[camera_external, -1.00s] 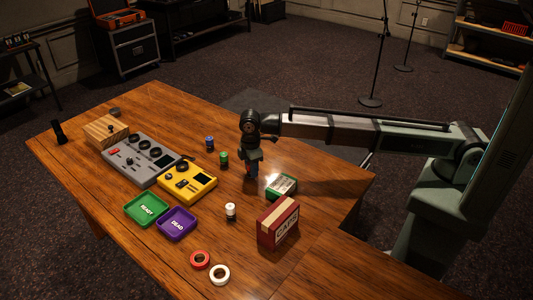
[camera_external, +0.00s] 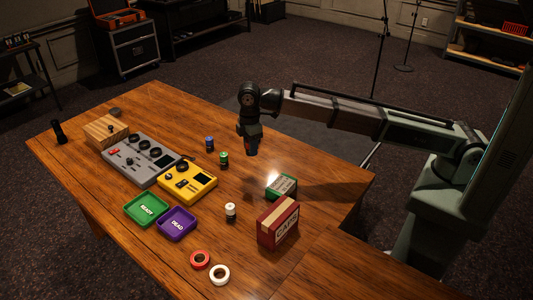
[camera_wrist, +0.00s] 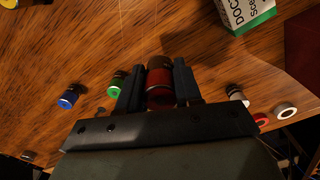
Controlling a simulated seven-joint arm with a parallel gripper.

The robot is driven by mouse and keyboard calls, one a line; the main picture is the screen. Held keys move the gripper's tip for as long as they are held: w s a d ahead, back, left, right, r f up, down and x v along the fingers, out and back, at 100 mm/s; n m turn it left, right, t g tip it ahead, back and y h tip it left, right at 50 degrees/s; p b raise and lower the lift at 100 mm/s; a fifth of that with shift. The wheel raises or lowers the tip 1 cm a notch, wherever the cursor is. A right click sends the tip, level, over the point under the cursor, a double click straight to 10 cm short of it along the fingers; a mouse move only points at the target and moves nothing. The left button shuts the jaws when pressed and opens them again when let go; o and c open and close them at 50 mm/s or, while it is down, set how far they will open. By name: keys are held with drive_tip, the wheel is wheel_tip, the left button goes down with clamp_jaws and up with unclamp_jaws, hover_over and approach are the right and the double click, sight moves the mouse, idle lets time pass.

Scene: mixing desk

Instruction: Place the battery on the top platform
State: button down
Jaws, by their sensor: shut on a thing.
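My gripper (camera_external: 251,147) is shut on a red and black battery (camera_wrist: 159,80), held between the two fingers in the wrist view. In the external view it points down and is raised above the bare tabletop, with the battery mostly hidden by the fingers. A blue battery (camera_external: 209,144), a green battery (camera_external: 223,159) and a white battery (camera_external: 231,211) stand on the table. The blue and green ones are left of my gripper. I cannot tell which surface is the top platform; a wooden block (camera_external: 98,132) sits at the table's far left.
A grey device (camera_external: 125,165) and a yellow tester (camera_external: 200,191) lie left of my gripper. Green READY (camera_external: 133,217) and purple DEAD (camera_external: 165,230) trays are in front of them. A green-white box (camera_external: 289,187), red CAPS box (camera_external: 264,233) and tape rolls (camera_external: 219,275) occupy the near side.

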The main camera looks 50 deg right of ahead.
drive_tip(key=r, duration=0.3)
drive_tip(key=d+r, duration=0.1)
drive_tip(key=shift+w+r, duration=0.2)
drive_tip(key=shift+r, duration=0.15)
drive_tip(key=w+d+m, duration=0.1)
drive_tip(key=w+d, duration=0.3)
drive_tip(key=d, duration=0.7)
drive_tip(key=w+d+m, duration=0.2)
drive_tip(key=w+d, duration=0.1)
drive_tip(key=d, duration=0.8)
drive_tip(key=d+m, duration=0.3)
drive_tip(key=d, duration=2.5)
drive_tip(key=shift+s+d+f, duration=0.15)
drive_tip(key=shift+f, duration=9.1)
drive_tip(key=shift+s+d+f, duration=0.1)
drive_tip(key=shift+f, duration=9.15)
drive_tip(key=shift+f, duration=0.15)
drive_tip(key=c, duration=0.8)
unclamp_jaws()
drive_tip(key=shift+o, duration=0.2)
wheel_tip(320, 180, up, 12)
